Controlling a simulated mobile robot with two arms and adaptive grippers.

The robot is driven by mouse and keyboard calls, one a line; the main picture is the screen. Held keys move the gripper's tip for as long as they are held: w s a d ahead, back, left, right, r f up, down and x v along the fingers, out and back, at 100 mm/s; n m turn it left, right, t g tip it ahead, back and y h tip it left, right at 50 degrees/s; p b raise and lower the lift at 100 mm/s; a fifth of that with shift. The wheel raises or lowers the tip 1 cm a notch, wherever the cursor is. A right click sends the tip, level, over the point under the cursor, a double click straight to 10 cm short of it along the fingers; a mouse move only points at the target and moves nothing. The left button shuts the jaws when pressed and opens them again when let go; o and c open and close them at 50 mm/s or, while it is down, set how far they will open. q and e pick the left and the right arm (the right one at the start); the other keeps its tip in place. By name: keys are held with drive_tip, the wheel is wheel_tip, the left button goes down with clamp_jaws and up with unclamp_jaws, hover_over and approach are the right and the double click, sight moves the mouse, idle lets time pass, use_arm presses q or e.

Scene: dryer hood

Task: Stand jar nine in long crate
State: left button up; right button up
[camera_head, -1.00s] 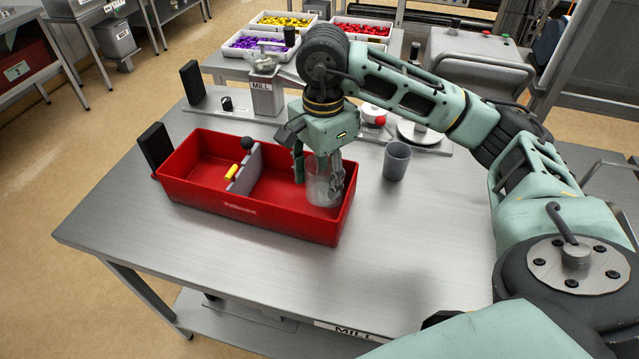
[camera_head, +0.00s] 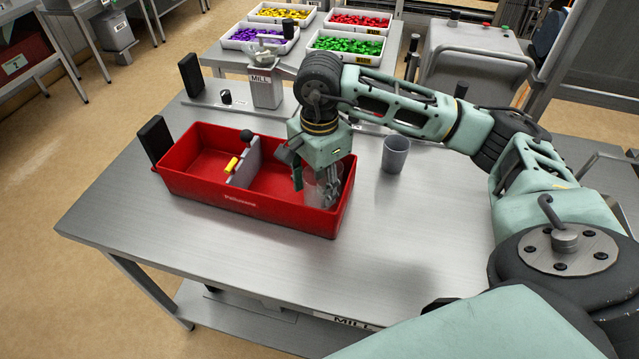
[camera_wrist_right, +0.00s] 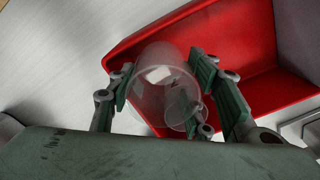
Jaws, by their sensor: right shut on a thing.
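My right gripper (camera_head: 322,186) is shut on a clear jar (camera_head: 316,190) at the right end of the long red crate (camera_head: 262,206). In the right wrist view, the see-through jar (camera_wrist_right: 160,75) sits between the green-padded fingers, with a pale patch on it. The crate's red wall (camera_wrist_right: 235,40) shows beside and behind it. The jar looks upright or nearly so and low within the right compartment. I cannot tell whether its base touches the crate floor. My left gripper is not in view.
A grey divider (camera_head: 245,165) with a yellow piece (camera_head: 232,165) and a black knob splits the crate. A grey cup (camera_head: 395,155) stands to its right. A mill (camera_head: 264,85) stands behind. The table's front right is clear. Bins of coloured pieces (camera_head: 345,47) stand further back.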

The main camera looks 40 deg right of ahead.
drive_tip(key=shift+s+f, duration=0.15)
drive_tip(key=shift+f, duration=0.15)
drive_tip(key=o, duration=0.9)
drive_tip(key=shift+s+a, duration=0.1)
drive_tip(key=shift+o, duration=0.2)
drive_tip(key=shift+f, duration=0.15)
